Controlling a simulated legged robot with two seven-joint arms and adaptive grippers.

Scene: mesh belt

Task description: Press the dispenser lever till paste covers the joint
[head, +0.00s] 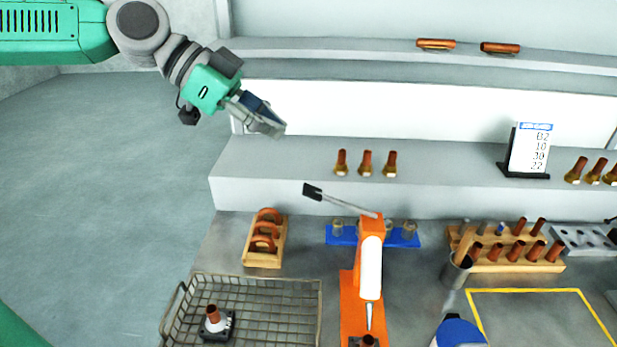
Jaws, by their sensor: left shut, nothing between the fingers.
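The orange dispenser (371,228) stands on the bench at the lower middle, with a white cartridge (371,268) and a thin nozzle pointing down. Its grey lever (340,203) slopes up to the left and ends in a black pad (312,191). A copper joint (368,342) sits under the nozzle, cut off by the bottom edge; I cannot tell whether paste is on it. My left gripper (276,127) is shut and empty, in the air above and left of the lever pad, clear of it. My right gripper is not in view.
A wire basket (300,284) holding a copper-and-white fitting stands left of the dispenser. A wooden rack (264,258) of copper bends and a blue rack (408,239) stand behind. A sign (530,148) stands on the shelf. A blue-and-white object (459,332) is at the bottom.

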